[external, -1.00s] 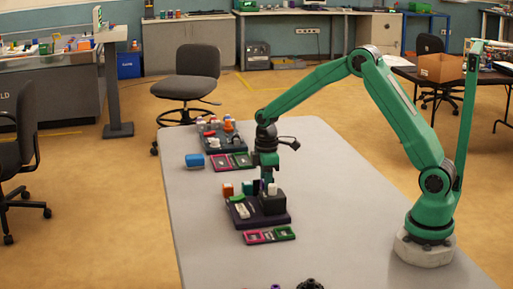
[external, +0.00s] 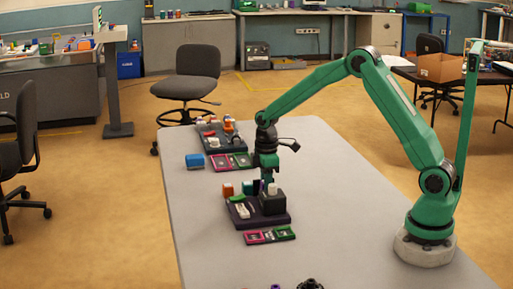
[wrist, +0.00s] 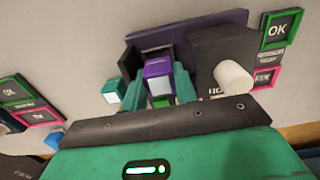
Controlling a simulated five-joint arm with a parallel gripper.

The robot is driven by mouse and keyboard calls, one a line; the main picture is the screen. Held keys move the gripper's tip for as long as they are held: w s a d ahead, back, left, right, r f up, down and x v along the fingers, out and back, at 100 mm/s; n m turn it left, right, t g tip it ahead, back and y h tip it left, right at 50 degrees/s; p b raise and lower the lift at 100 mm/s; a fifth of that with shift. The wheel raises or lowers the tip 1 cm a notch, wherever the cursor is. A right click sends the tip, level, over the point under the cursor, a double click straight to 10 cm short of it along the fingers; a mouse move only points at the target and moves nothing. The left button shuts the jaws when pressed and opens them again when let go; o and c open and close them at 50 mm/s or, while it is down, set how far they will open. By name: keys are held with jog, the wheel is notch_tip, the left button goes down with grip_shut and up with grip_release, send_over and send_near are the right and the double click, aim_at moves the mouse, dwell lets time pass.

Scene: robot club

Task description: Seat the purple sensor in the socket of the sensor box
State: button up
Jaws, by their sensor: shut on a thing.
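The purple sensor (wrist: 158,70), a small block with a pale face, is between the teal fingers of my gripper (wrist: 160,92) in the wrist view. The gripper is shut on it. In the external view my gripper (external: 267,176) points down over the near dark purple-edged base (external: 280,219), which I take for the sensor box. It also shows in the wrist view (wrist: 190,30). A black block (external: 273,204) with a white knob stands on its right side. The socket is hidden by the sensor and fingers, so I cannot tell whether the sensor touches it.
Pink and green cards (external: 270,236) lie in front. A second loaded base (external: 222,140), more cards and a blue block (external: 195,160) are farther back. The table's right side (external: 340,200) is clear.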

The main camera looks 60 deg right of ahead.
jog(key=shift+s+a+f, duration=0.1)
jog(key=shift+s+f, duration=0.1)
jog(key=shift+f, duration=0.95)
jog(key=shift+s+f, duration=0.2)
jog(key=shift+f, duration=0.95)
dwell(1.7)
jog(key=o, duration=0.9)
jog(key=shift+c, duration=1.2)
jog(key=shift+r, duration=0.45)
jog(key=shift+o, duration=1.1)
jog(key=shift+d+r, duration=0.2)
jog(key=shift+r, duration=1.55)
jog(key=shift+w+a+r, duration=0.1)
jog(key=shift+w+r, duration=0.05)
jog(key=shift+r, duration=1.85)
